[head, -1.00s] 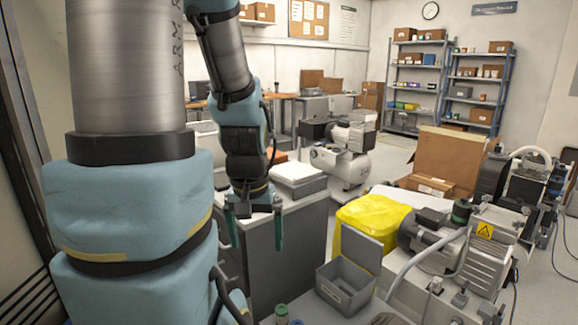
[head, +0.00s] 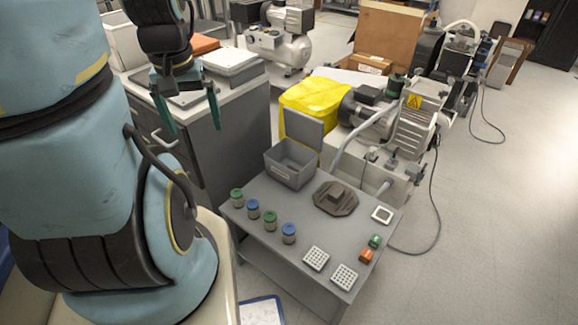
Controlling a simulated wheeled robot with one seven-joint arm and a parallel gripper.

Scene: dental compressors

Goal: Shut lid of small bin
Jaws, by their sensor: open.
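The small grey bin (head: 291,170) stands at the back left of a low grey table (head: 292,217). Its lid (head: 304,131) is up, standing roughly upright at the bin's back edge. The bin's inside looks empty from here. My gripper (head: 192,112) hangs pointing down to the left of the bin and above its level, in front of the grey cabinet. Its two green fingers are spread apart with nothing between them. It is well clear of the bin and lid.
Several small jars (head: 270,220) line the table's left side. A dark octagonal block (head: 336,198) sits right of the bin. White grids (head: 317,258) lie in front. A yellow-covered object (head: 312,100) and a compressor (head: 400,125) stand behind. Floor at right is clear.

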